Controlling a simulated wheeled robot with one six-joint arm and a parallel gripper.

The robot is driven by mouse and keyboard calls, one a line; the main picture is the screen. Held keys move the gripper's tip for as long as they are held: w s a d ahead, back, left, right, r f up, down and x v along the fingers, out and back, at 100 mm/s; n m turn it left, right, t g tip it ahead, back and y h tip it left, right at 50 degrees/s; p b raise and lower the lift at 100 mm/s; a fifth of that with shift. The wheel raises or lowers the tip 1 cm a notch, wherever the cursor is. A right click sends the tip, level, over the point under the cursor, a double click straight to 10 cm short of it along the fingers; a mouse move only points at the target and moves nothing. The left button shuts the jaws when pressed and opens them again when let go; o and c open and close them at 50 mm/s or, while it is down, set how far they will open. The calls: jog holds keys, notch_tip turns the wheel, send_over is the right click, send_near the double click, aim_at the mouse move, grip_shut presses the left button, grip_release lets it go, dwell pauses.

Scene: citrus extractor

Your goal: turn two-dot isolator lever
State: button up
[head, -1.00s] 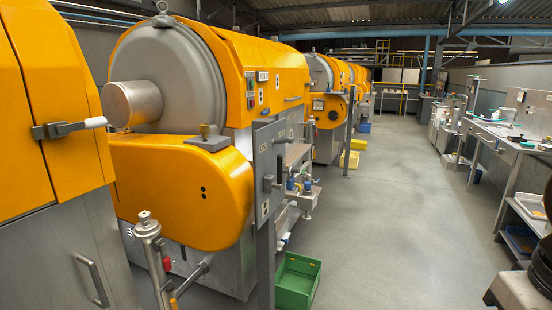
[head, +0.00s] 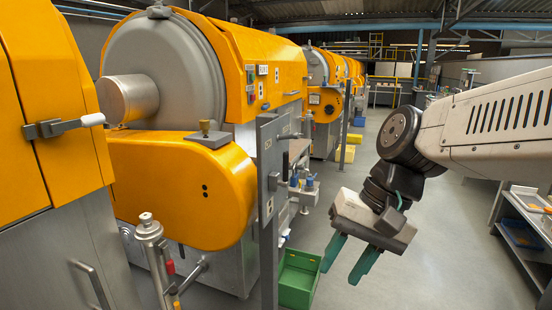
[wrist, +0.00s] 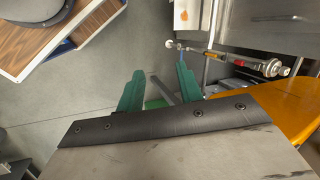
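The grey isolator panel (head: 268,150) stands on a post in front of the orange machine, seen nearly edge-on in the head view. A dark grey lever (head: 273,182) sticks out from its face. Its markings are too small to read, so I cannot tell whether it has two dots. Two black dots (head: 205,191) show on the rounded orange guard. My gripper (head: 348,261) is open and empty, right of the panel and lower than the lever, fingers pointing down. In the wrist view its green fingers (wrist: 158,92) are apart; I cannot make out the lever there.
A green crate (head: 298,278) stands on the floor by the post. A latch handle (head: 75,125) is on the orange door at left. A metal pipe stand (head: 155,250) stands in front of the guard. Shelves (head: 525,225) are at right.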

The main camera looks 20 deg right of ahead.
jog(key=w+a+r+m+y, duration=0.25)
jog(key=w+m+y, duration=0.2)
jog(key=w, duration=0.45)
jog(key=m+t+y, duration=0.3)
jog(key=m+t, duration=1)
jog(key=m, duration=0.6)
send_over(286, 180)
jog(key=w, duration=0.1)
jog(key=shift+f+n, duration=0.25)
jog(key=shift+f, duration=0.2)
grip_shut()
jog(key=shift+d, duration=0.1)
